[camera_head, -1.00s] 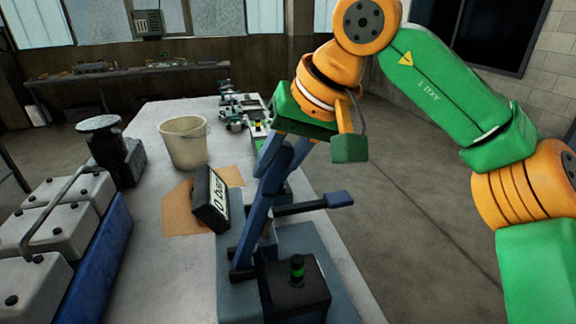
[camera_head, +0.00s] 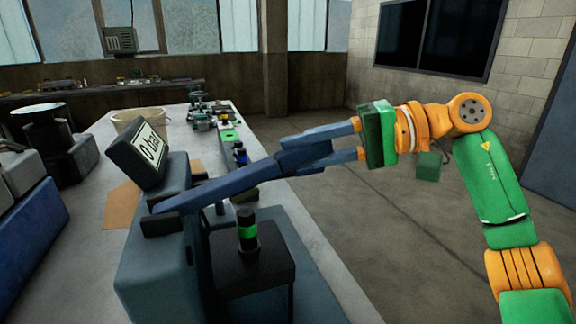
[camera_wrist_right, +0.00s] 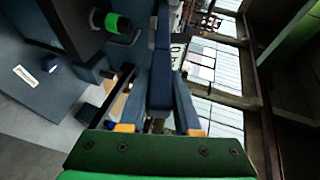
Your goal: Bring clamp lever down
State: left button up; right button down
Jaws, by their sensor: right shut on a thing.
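The blue clamp lever (camera_head: 235,185) is hinged at the left of the blue-grey test stand (camera_head: 150,285) and slopes gently up to the right, close to level. My left gripper is not in view.
A tilted gauge (camera_head: 140,155) reading "0 bar" stands behind the lever. A black block with a green-banded knob (camera_head: 247,230) sits in front of it. A bucket (camera_head: 140,118) and small parts stand farther back on the table. Open floor lies to the right.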

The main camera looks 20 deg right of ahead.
notch_tip(320, 180, down, 6)
jog(key=m+y+b, duration=0.1)
jog(key=y+b, duration=0.2)
jog(key=b, duration=0.5)
jog(key=shift+d+f+t, duration=0.2)
jog(key=shift+d+t, duration=0.1)
jog(key=c, duration=0.9)
grip_release()
jog(key=shift+o, duration=1.4)
jog(key=shift+s+r, duration=0.1)
jog(key=shift+s, duration=0.1)
jog(key=shift+d, duration=0.1)
jog(key=v, duration=0.7)
